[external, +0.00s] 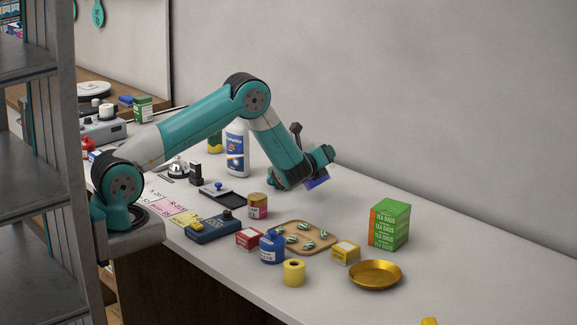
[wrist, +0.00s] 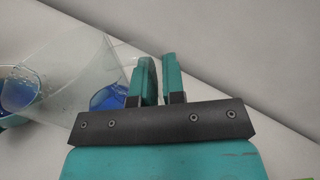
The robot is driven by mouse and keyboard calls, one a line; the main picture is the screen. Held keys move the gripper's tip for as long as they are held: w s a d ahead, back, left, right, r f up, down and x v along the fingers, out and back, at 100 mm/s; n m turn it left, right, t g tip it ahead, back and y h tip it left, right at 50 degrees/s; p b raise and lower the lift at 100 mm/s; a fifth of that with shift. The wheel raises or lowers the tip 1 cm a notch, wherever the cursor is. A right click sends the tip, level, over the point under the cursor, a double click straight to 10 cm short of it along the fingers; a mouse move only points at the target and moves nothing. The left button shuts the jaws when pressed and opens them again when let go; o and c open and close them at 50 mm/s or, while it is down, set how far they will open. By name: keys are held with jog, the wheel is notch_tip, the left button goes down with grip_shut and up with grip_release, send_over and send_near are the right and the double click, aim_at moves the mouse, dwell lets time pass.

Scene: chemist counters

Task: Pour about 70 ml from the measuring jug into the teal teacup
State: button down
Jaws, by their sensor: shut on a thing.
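My gripper (wrist: 160,78) is shut on the measuring jug (wrist: 72,62); the exact grip on it is hard to see. The jug is clear, tilted, and holds blue liquid low by the fingers. In the external view my gripper (external: 321,160) is above the counter, with a blue patch (external: 317,183) under it that looks like the jug's liquid. At the left edge of the wrist view, by the jug's far end, is a round rim with blue liquid inside and a bit of teal below, seemingly the teal teacup (wrist: 10,122). My arm hides the cup in the external view.
A white bottle (external: 237,148) stands left of my forearm. A wooden tray (external: 309,249) with striped items, a green tea-bag box (external: 390,224), a brass dish (external: 375,275) and small jars and boxes stand nearer the front. The counter right of my gripper is clear to the wall.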

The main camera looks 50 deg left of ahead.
jog(key=shift+w+d+f+m, duration=0.15)
jog(key=shift+d+f+m, duration=0.15)
jog(key=shift+d+m, duration=0.3)
jog(key=shift+d, duration=0.1)
dwell(1.3)
jog(key=shift+w+d+f, duration=0.1)
jog(key=shift+d+f, duration=0.1)
jog(key=shift+d, duration=0.25)
jog(key=d+f+m, duration=0.2)
jog(key=m, duration=0.1)
jog(key=d+f+m, duration=0.1)
jog(key=shift+w+d+f+m+p, duration=0.15)
jog(key=shift+w+d+m+p, duration=0.15)
jog(key=shift+w+m, duration=0.1)
jog(key=shift+w+d+f+m, duration=0.1)
jog(key=shift+d+f+m, duration=0.45)
jog(key=shift+m, duration=0.25)
jog(key=shift+a, duration=0.1)
dwell(0.5)
